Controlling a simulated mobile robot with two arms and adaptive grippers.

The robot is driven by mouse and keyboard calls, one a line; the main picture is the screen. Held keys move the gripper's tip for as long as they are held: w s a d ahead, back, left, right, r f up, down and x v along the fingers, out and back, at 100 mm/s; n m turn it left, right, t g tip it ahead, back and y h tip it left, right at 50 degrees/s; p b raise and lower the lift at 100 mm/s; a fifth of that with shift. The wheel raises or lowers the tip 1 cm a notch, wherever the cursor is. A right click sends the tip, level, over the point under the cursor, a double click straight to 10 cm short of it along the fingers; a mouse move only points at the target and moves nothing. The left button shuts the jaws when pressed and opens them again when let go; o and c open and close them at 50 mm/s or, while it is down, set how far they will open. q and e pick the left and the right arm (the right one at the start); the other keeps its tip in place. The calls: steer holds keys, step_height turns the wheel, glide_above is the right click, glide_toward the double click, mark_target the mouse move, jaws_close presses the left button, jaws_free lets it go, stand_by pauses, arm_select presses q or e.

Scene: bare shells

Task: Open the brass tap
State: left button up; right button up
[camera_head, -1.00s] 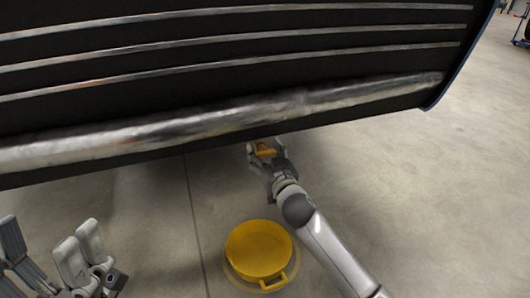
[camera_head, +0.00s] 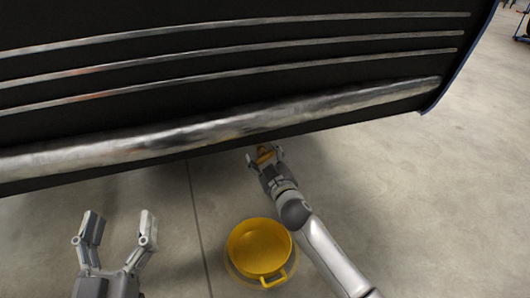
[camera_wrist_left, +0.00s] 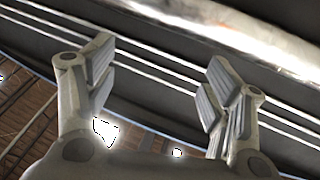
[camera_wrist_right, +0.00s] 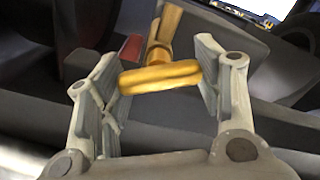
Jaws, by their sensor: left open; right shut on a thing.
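The brass tap (camera_wrist_right: 161,77) shows in the right wrist view, with a bar-shaped handle on a stem that runs up behind it. In the head view a small part of the tap (camera_head: 265,154) shows under the dark panel's lower edge. My right gripper (camera_head: 264,155) is there, shut on the handle; in the right wrist view its fingers (camera_wrist_right: 160,88) lie at the handle's two ends. My left gripper (camera_head: 119,226) is open and empty, low at the left of the head view. Its spread fingers (camera_wrist_left: 155,82) also show in the left wrist view.
A large dark panel with metal strips (camera_head: 240,65) and a thick metal bar (camera_head: 230,128) fills the upper head view. A yellow round pan (camera_head: 259,249) stands on the floor below the right gripper. Concrete floor (camera_head: 430,210) is clear at the right.

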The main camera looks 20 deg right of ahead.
steer(key=n+p, duration=0.1)
steer(key=n, duration=0.2)
steer(key=shift+a+n, duration=0.1)
steer(key=shift+n, duration=0.2)
steer(key=n+p, duration=0.1)
steer(key=n, duration=0.3)
steer(key=shift+f+n, duration=0.1)
steer(key=shift+n, duration=0.2)
arm_select(q)
step_height(320, 180, down, 14)
steer(key=s+a+g+y+p, duration=0.1)
steer(key=s+a+g+y, duration=0.1)
steer(key=g, duration=0.7)
steer(key=shift+s+a+f+y, duration=0.25)
steer(key=shift+s+a+y, duration=0.15)
steer(key=shift+s, duration=0.05)
arm_select(e)
steer(key=shift+a+f+n, duration=0.1)
steer(key=shift+f+n, duration=0.05)
steer(key=shift+n, duration=1.75)
arm_select(q)
steer(key=shift+f, duration=0.1)
arm_select(e)
steer(key=o, duration=1)
steer(key=shift+o, duration=0.2)
arm_select(q)
steer(key=shift+a, duration=0.1)
arm_select(e)
steer(key=s, duration=1.2)
steer(key=shift+d, duration=0.25)
